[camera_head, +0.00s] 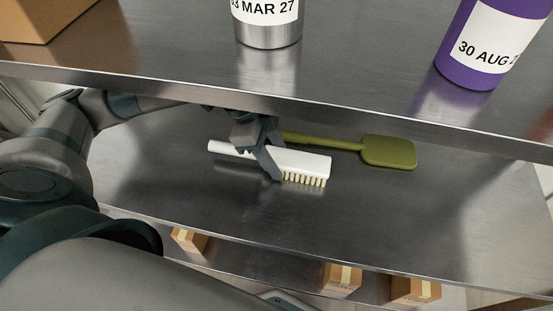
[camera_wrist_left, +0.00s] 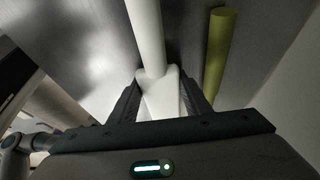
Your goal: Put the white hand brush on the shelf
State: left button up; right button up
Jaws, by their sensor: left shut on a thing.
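The white hand brush (camera_head: 305,160) is on or just above the middle steel shelf (camera_head: 200,190), bristles facing down and handle to the left. I cannot tell whether it touches the surface. My left gripper (camera_head: 268,163) is shut on the brush where the handle meets the head. In the left wrist view the white brush (camera_wrist_left: 147,40) lies between the two fingers of my left gripper (camera_wrist_left: 160,95). My right gripper is not in view.
An olive-green spatula (camera_head: 388,151) lies just behind the brush. The upper shelf (camera_head: 340,75) carries a silver can (camera_head: 268,30), a purple can (camera_head: 480,50) and a cardboard box (camera_head: 40,15). Several small boxes (camera_head: 342,278) are below. The middle shelf is bare at the front and right.

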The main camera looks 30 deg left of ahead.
pick_arm(q)
jog(key=o, duration=1.1)
jog(key=shift+p+v, duration=0.3)
jog(key=shift+v, duration=3.45)
